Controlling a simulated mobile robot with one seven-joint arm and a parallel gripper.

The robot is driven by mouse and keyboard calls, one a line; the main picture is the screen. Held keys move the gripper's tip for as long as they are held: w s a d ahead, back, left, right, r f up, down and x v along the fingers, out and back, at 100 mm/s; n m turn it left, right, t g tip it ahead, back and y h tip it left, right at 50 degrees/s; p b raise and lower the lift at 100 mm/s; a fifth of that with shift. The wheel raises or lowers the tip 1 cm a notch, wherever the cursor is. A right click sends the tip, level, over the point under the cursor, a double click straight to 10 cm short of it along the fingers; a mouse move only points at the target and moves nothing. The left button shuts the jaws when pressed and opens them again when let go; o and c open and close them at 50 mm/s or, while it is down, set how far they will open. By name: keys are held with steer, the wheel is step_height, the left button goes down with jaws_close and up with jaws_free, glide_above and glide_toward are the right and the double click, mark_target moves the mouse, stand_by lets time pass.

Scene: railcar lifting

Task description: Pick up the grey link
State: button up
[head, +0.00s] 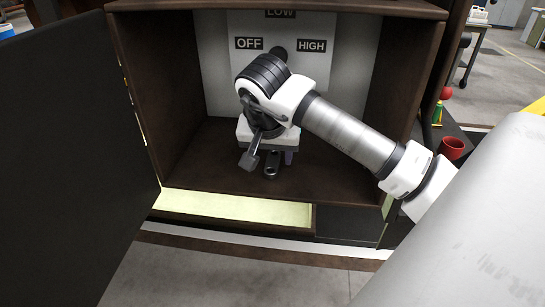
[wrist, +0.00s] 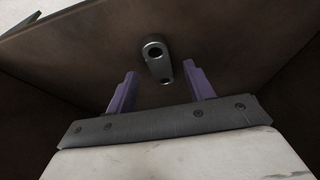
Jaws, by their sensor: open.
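The grey link (wrist: 152,50) is a small dark metal piece with a round hole at each end. In the wrist view it lies on the brown cabinet floor, beyond and between my fingertips. In the head view the link (head: 272,168) shows on the cabinet floor just below my gripper (head: 274,157). My gripper (wrist: 160,75) is open, with its two purple fingers spread on either side of the link's line. Nothing is between the fingers, and I see no contact. In the head view one finger is mostly hidden.
The dark brown cabinet (head: 180,90) encloses my gripper with side walls and a top. An open dark door (head: 70,150) stands at left. A panel (head: 320,70) marked OFF, LOW and HIGH is at the back. A red cup (head: 452,148) stands outside at right.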

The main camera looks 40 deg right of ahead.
steer(key=shift+x, duration=0.9)
steer(key=shift+c, duration=0.4)
steer(key=shift+r, duration=0.1)
jaws_close()
steer(key=shift+a+r, duration=0.2)
steer(key=shift+r, duration=0.05)
